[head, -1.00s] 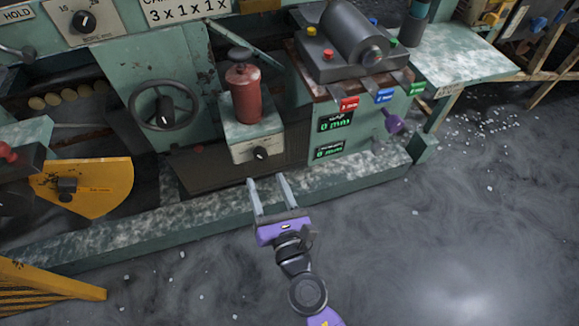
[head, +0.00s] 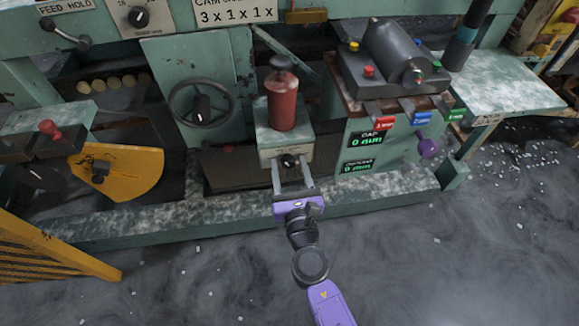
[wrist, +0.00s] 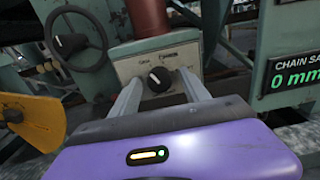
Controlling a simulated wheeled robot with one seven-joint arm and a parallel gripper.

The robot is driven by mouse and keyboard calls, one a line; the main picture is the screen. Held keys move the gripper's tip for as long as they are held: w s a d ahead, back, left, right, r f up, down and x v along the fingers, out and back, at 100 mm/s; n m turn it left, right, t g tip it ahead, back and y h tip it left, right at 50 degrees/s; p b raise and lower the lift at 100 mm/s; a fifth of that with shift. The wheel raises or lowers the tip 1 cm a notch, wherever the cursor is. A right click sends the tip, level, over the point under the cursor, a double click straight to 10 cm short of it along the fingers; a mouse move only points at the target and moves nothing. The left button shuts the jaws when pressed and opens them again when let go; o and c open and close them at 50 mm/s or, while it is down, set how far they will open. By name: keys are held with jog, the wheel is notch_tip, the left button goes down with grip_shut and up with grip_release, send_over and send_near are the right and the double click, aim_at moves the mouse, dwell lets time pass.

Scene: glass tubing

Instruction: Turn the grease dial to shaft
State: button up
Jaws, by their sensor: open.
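The grease dial is a small black knob (head: 288,161) on a pale plate on the front of a green box, below a red grease canister (head: 282,98). In the wrist view the knob (wrist: 159,79) shows a white pointer mark, with small labels above it on the plate (wrist: 185,60) that are too blurred to read surely. My gripper (head: 293,168) is open and empty. Its two grey fingers point at the plate, one on each side of the knob in the picture. In the wrist view the knob sits between the fingers, seemingly just beyond the tips; I cannot tell any contact.
A handwheel (head: 202,103) stands left of the box, and a yellow quadrant plate (head: 118,172) farther left. A green cabinet with digital readouts (head: 371,140) and a purple knob (head: 428,147) stands right. A green base rail (head: 220,210) runs along the front, with open floor before it.

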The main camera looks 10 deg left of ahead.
grip_shut()
jog(key=shift+m, duration=0.3)
jog(key=m+b, duration=0.2)
jog(key=m, duration=0.3)
jog(key=shift+f, duration=0.1)
jog(key=m+b, duration=0.2)
jog(key=m, duration=0.4)
jog(key=shift+m, duration=0.4)
jog(key=m+b, duration=0.3)
jog(key=m, duration=0.3)
jog(key=m+b, duration=0.2)
jog(key=m, duration=0.3)
jog(key=shift+m, duration=0.4)
